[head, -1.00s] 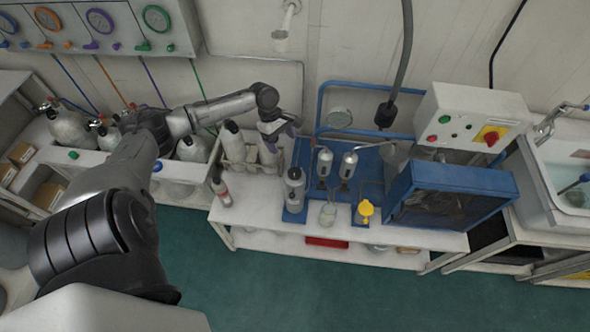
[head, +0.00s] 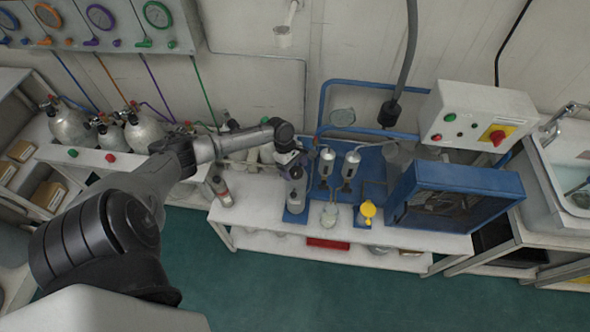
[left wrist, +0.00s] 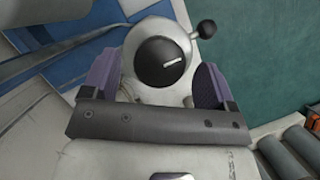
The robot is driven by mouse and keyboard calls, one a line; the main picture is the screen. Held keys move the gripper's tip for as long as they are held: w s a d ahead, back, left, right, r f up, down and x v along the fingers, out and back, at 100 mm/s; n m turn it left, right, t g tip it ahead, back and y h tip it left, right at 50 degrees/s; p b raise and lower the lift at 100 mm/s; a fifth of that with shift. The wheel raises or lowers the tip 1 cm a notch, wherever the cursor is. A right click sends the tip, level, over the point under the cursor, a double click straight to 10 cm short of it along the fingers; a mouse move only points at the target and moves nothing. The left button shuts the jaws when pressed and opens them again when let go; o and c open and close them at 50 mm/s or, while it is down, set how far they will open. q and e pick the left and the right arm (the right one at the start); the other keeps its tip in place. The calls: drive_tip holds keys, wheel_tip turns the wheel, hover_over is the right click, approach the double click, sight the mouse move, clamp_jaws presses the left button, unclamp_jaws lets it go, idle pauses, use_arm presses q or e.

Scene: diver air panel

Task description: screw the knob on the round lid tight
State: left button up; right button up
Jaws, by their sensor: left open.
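The black round knob (left wrist: 161,64) with a white mark fills the middle of the left wrist view. It sits on the pale round lid (left wrist: 148,32) of a grey canister, which shows in the head view (head: 295,200) on the workbench. My left gripper (head: 290,166) is over the canister's top. In the left wrist view its purple fingers (left wrist: 158,72) are open, one on each side of the knob, with gaps visible. I cannot tell how far down the fingers reach. In the head view the gripper hides the knob. My right gripper is not in view.
A lever with a black ball (left wrist: 207,29) sticks out beside the lid. Right of the canister stand two metal filter cylinders (head: 326,161), a yellow part (head: 368,210) and a blue-framed fan box (head: 455,200). A small bottle (head: 222,191) stands to the left.

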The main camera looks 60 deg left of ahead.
use_arm(q)
drive_tip(key=shift+d+f, duration=0.1)
drive_tip(key=shift+f, duration=0.2)
drive_tip(key=c, duration=0.9)
drive_tip(key=shift+c, duration=0.2)
